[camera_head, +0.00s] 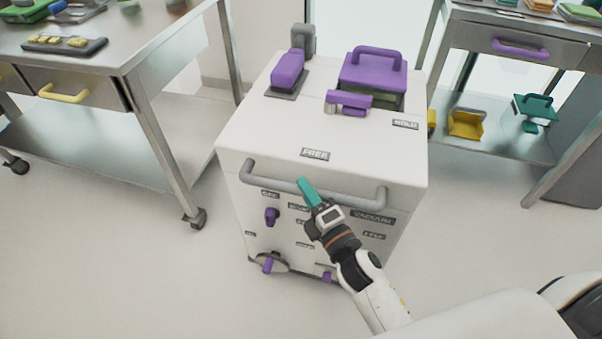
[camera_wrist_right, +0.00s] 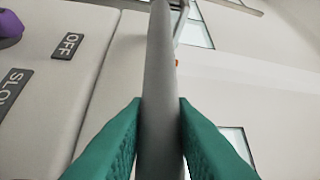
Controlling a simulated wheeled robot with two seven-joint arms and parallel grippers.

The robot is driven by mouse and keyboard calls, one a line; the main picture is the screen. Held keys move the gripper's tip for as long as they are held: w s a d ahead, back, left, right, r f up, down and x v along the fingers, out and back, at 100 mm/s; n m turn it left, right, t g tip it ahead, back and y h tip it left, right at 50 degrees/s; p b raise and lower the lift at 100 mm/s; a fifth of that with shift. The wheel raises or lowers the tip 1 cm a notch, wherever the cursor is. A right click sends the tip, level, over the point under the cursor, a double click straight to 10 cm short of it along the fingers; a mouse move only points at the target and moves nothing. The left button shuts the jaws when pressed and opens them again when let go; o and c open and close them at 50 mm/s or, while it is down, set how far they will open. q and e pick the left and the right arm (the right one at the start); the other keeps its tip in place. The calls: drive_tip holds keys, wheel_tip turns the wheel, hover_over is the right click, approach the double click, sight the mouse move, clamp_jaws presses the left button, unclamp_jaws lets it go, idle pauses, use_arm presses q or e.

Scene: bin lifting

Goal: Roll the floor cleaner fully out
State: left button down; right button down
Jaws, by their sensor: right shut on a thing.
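The floor cleaner (camera_head: 262,129) is a white box-shaped unit with purple fittings, standing on the floor between two metal tables. A grey bar handle (camera_head: 345,195) runs across its front; it also shows in the right wrist view (camera_wrist_right: 160,80). My right gripper (camera_head: 308,190) has teal fingers and is at the middle of this handle. In the right wrist view its fingers (camera_wrist_right: 160,150) press on the grey bar from both sides. Dark labels and purple knobs are on the front panel, and a purple-handled lid (camera_head: 374,72) is on top. My left gripper is not in view.
A metal table (camera_head: 105,55) with a wheeled leg stands close on the left. Another metal table (camera_head: 565,32) with a purple drawer handle and a lower shelf stands on the right. The floor (camera_head: 120,265) in front of the unit is clear.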

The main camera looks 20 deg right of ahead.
drive_tip(key=s, duration=0.1)
drive_tip(key=s+a, duration=0.2)
drive_tip(key=shift+s+a, duration=0.25)
drive_tip(key=shift+s, duration=0.1)
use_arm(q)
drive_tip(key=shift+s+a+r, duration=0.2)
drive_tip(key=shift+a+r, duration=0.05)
use_arm(e)
drive_tip(key=shift+s+a+f, duration=0.15)
drive_tip(key=shift+s+a, duration=0.3)
drive_tip(key=shift+s, duration=0.15)
drive_tip(key=c, duration=1.7)
unclamp_jaws()
drive_tip(key=o, duration=0.4)
drive_tip(key=shift+s, duration=0.15)
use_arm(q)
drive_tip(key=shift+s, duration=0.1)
use_arm(e)
drive_tip(key=shift+o, duration=0.2)
